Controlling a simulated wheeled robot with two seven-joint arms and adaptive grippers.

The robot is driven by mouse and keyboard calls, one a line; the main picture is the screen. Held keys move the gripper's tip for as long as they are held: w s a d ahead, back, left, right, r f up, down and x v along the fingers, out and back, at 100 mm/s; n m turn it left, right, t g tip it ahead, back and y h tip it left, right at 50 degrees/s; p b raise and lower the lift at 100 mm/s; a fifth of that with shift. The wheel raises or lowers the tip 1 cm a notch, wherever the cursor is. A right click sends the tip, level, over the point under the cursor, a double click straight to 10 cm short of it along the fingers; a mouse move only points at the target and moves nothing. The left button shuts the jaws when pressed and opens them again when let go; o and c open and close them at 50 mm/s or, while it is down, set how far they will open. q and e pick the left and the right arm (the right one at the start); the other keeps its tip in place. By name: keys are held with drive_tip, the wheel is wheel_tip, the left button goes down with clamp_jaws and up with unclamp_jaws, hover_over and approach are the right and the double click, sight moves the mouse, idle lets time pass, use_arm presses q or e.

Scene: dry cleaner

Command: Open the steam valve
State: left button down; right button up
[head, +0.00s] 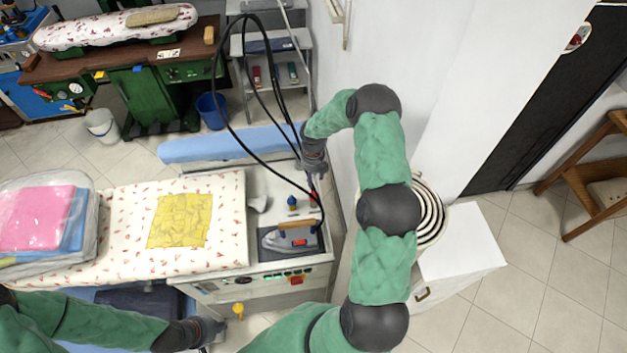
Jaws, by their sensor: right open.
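An ironing station (215,283) has a patterned padded board on its left and a metal end on its right. On that end stand a small blue-topped knob (292,200) and a red part (313,197); I cannot tell for sure which is the steam valve. My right gripper (317,178) is open, pointing down just above the red part and partly hiding it; contact cannot be made out. My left gripper (217,328) is low in front of the station, near a yellow knob (238,309); its jaws are too small to read.
An iron (290,239) with a wooden handle rests in a dark tray near the knobs. Black hoses (243,120) loop above. A yellow cloth (180,220) and bagged folded laundry (38,218) lie on the board. A white wall and cabinet (455,250) stand right.

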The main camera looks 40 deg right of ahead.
sight(313, 194)
drive_tip(key=f, duration=0.5)
drive_tip(key=f+p, duration=0.1)
drive_tip(key=f, duration=0.3)
drive_tip(key=shift+s+a+f, duration=0.15)
drive_tip(key=shift+s+f, duration=0.05)
drive_tip(key=shift+f, duration=0.2)
drive_tip(key=shift+w+f, duration=0.1)
drive_tip(key=shift+f, duration=0.25)
clamp_jaws()
